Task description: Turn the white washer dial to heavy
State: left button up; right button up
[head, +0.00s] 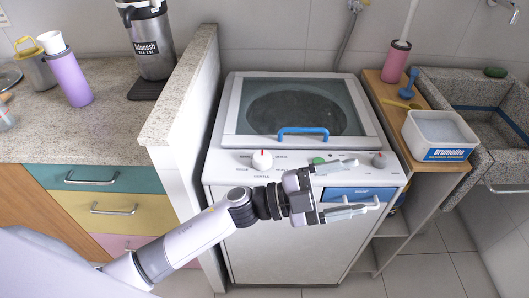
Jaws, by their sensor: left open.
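The white washer dial (262,159) is on the left of the front control panel of the washer (228,165). It has a red mark on top, and small labels surround it, too small to read fully. A green knob (318,160) and a grey knob (380,160) sit farther right on the panel. My left gripper (358,188) is open and empty in front of the panel's right half, with its fingers pointing right. It is to the right of the white dial and apart from it. My right gripper is out of view.
The washer lid has a blue handle (302,131). A low wall (182,100) stands left of the washer. A wooden shelf (393,107) on the right holds a powder box (440,135), beside a stone sink (490,140). Space above the panel's left side is free.

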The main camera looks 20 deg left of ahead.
pick_arm(q)
jog(key=s+d+m+g+y, duration=0.1)
jog(key=d+m+g, duration=0.2)
jog(key=m+g, duration=0.3)
jog(key=m+y, duration=0.3)
jog(key=y, duration=1.6)
send_over(262, 156)
jog(key=shift+f, duration=3.7)
jog(key=c, duration=1)
